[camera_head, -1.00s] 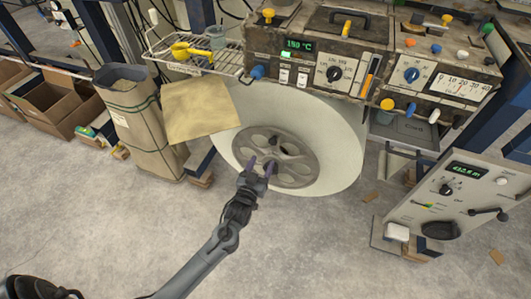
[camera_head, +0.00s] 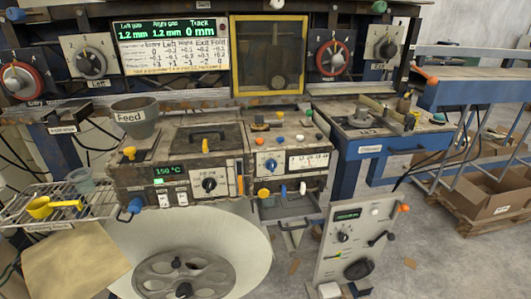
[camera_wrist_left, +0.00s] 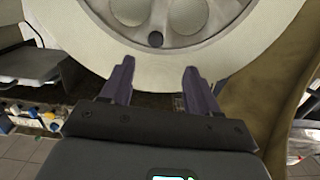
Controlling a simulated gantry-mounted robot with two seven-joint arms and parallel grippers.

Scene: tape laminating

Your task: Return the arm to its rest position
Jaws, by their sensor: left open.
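My left gripper (camera_wrist_left: 158,85) shows in the left wrist view with its two dark purple fingers spread apart and nothing between them. The large pale tape roll (camera_wrist_left: 240,50) with its grey hub (camera_wrist_left: 155,18) fills the top of that view, beyond the fingertips. Any gap between fingertips and roll is hard to judge. In the head view the roll (camera_head: 245,262) and its grey spoked hub (camera_head: 182,275) stand at the lower left, cut off by the bottom edge. Neither arm shows in the head view.
A control box (camera_head: 180,165) with a green 150 °C display sits above the roll. A wire rack (camera_head: 95,205) holds a yellow scoop (camera_head: 50,206) at left. A brown sheet (camera_head: 75,262) hangs at lower left. A tilted control panel (camera_head: 350,245) stands right of the roll, with bare floor beyond.

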